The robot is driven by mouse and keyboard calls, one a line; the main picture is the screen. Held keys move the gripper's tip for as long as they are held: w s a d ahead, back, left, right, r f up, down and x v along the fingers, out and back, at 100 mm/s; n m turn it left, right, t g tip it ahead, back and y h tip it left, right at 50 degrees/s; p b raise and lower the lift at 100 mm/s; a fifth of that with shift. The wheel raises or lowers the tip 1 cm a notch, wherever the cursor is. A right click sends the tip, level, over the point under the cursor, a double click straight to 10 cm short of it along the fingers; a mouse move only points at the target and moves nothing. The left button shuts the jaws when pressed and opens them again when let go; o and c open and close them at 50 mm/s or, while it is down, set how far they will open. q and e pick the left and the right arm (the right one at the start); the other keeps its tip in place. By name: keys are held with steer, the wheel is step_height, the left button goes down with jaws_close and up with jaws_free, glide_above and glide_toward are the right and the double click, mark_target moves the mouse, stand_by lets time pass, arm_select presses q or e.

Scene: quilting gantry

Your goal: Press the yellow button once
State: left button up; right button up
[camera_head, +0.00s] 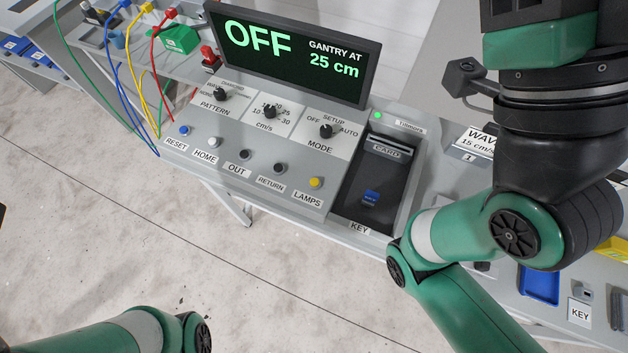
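The yellow button (316,182) is on the sloped grey control panel (262,158), at the right end of its button row, just above the label LAMPS. It is uncovered and nothing touches it. My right arm comes in from the right, with its green links right of and below the panel. My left arm shows only as a green link at the bottom left. Neither gripper is in view. The display (292,50) above the panel reads OFF and GANTRY AT 25 cm.
Several other buttons, blue (184,131), white (213,142) and dark, share the row. Knobs, including the MODE knob (326,131), sit above. A recessed key bay (376,190) lies right of the yellow button. Coloured cables (142,75) hang at left. The floor in front is clear.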

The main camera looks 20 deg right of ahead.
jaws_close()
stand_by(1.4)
